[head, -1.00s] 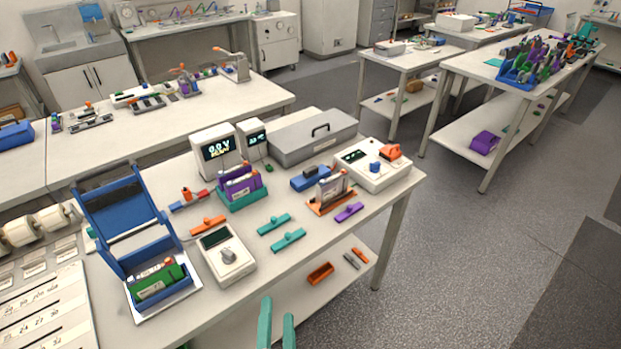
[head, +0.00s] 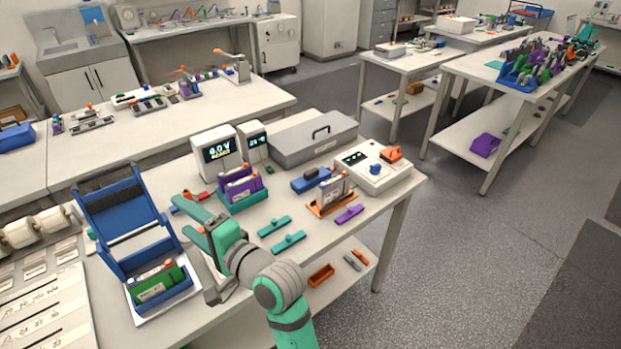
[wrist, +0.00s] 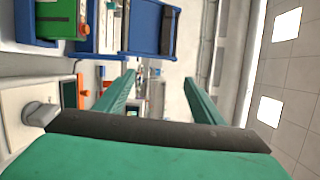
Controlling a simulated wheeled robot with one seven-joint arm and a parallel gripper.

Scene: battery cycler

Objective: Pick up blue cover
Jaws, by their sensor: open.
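My gripper (head: 185,214) is open and empty above the front left of the near table, fingers pointing left. In the wrist view its two teal fingers (wrist: 160,80) stand apart with nothing between them. A small blue piece (head: 176,208) lies beyond the fingertips, partly hidden by them, close to a red part; I cannot tell for sure that it is the cover. A blue case with a raised blue lid (head: 118,205) stands at the left and also shows in the wrist view (wrist: 168,30). Another blue block with a dark top (head: 310,181) lies further back.
A purple-and-teal holder (head: 240,190), teal covers (head: 274,226), a purple cover (head: 348,215) and an orange stand (head: 325,208) are on the table. A grey case (head: 312,140) is behind. A meter with a knob (wrist: 38,112) is below the gripper, mostly hidden by my arm in the head view.

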